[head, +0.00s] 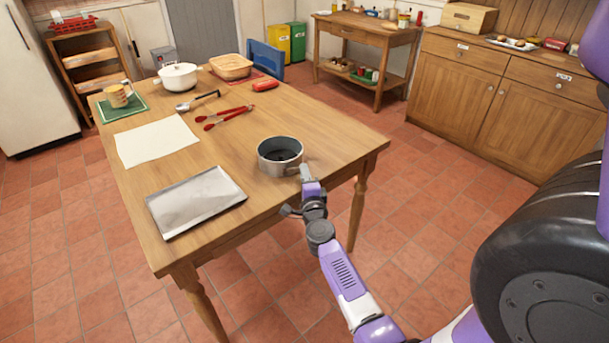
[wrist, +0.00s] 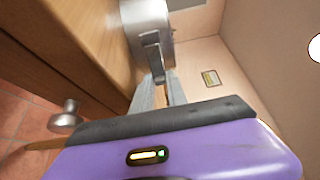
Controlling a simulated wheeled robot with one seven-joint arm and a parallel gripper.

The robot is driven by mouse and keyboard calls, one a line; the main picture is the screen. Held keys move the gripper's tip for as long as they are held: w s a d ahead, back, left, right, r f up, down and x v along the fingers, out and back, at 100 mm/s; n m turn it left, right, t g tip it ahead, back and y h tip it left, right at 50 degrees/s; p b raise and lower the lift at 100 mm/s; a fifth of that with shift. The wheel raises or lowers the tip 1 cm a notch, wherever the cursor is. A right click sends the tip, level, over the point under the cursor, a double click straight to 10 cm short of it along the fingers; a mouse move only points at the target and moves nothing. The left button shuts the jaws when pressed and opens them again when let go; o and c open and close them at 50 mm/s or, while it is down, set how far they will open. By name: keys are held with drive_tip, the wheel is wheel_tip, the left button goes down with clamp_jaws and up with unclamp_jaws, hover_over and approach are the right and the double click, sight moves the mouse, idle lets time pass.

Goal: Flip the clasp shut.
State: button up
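A round grey metal pan (head: 280,153) stands upright on the wooden table near its front right corner. Its clasp (wrist: 153,50) is a metal lever on the pan's side wall, seen close in the wrist view. The clasp stands off the wall at an angle, but how far is hard to judge. My gripper (head: 305,171) is at the pan's near right side, at the clasp. In the wrist view the tips of my gripper (wrist: 158,82) overlap the clasp's lower end. Contact and the gap between the fingers cannot be made out clearly.
A metal baking tray (head: 196,201) lies left of the pan on the table (head: 255,205). Bare tabletop surrounds the pan.

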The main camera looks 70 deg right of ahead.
clamp_jaws()
drive_tip(key=shift+d, duration=0.1)
drive_tip(key=n+t+y+b, duration=0.1)
drive_tip(key=d+n+t+y+b, duration=0.1)
drive_tip(key=t+b, duration=0.1)
drive_tip(key=shift+w+d+f+n, duration=0.15)
drive_tip(key=shift+f+n, duration=0.05)
drive_tip(key=shift+n, duration=0.1)
drive_tip(key=shift+w+d+r+n+t+y+b, duration=0.15)
drive_tip(key=shift+n+t+y+b, duration=0.2)
drive_tip(key=shift+t+y+b, duration=0.2)
drive_tip(key=shift+s+d+n+t+y+b, duration=0.1)
drive_tip(key=shift+n+t+y+b, duration=0.3)
drive_tip(key=shift+b, duration=0.2)
drive_tip(key=shift+o, duration=1.3)
unclamp_jaws()
